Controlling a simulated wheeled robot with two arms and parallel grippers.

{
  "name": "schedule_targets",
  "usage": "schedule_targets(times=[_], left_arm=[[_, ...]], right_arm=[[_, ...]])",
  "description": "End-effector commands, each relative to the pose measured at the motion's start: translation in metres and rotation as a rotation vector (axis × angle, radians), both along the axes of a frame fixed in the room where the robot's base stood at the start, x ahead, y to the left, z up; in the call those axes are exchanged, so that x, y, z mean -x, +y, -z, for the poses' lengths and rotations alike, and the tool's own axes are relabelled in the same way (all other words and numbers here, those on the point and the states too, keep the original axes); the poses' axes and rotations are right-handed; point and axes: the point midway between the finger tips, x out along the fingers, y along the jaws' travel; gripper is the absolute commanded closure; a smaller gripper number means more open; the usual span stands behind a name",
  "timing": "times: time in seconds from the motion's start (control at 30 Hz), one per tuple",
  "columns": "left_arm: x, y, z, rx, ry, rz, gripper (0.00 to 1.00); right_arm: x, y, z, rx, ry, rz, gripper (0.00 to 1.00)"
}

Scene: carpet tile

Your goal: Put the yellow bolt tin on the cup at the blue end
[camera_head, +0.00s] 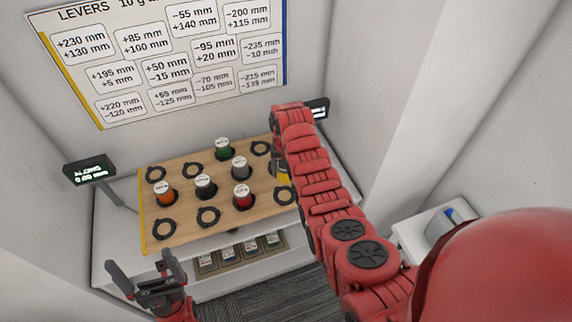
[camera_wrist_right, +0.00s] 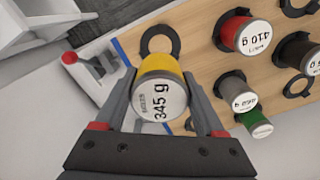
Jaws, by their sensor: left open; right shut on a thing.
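The yellow bolt tin (camera_wrist_right: 163,92), with a white lid reading 345 g, is between the fingers of my right gripper (camera_wrist_right: 158,82), which is shut on it. It is over the wooden board (camera_head: 225,213) near the blue edge strip (camera_wrist_right: 118,48). A black ring cup (camera_wrist_right: 160,40) at that end shows empty beside the tin. Whether the tin touches the board or another cup under it I cannot tell. In the head view my right arm hides most of that end; a bit of yellow (camera_head: 282,175) shows there. My left gripper (camera_head: 147,268) is open and empty in front of the board.
Green (camera_head: 222,149), grey (camera_head: 239,167), red (camera_head: 242,196), black (camera_head: 205,186) and orange (camera_head: 162,192) tins stand on the board. Several cups are empty, such as one at front left (camera_head: 162,229). Small displays (camera_head: 90,171) flank the board. A lever chart (camera_head: 165,60) hangs behind.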

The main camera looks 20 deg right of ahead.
Motion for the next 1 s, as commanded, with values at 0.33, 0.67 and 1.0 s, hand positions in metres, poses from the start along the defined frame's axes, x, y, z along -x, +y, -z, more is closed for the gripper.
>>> schedule_targets(times=[0.33,0.67,1.0], left_arm=[[0.0,0.0,-0.007,0.0,0.0,0.0,0.0],[0.0,0.0,-0.005,0.0,0.0,0.0,0.0],[0.0,0.0,0.029,0.0,0.0,0.0,0.0]], right_arm=[[0.007,0.003,0.01,0.003,-0.003,0.042,1.0],[0.011,0.005,0.012,0.0,0.0,0.039,1.0],[0.01,0.005,0.056,0.0,-0.001,0.039,1.0]])
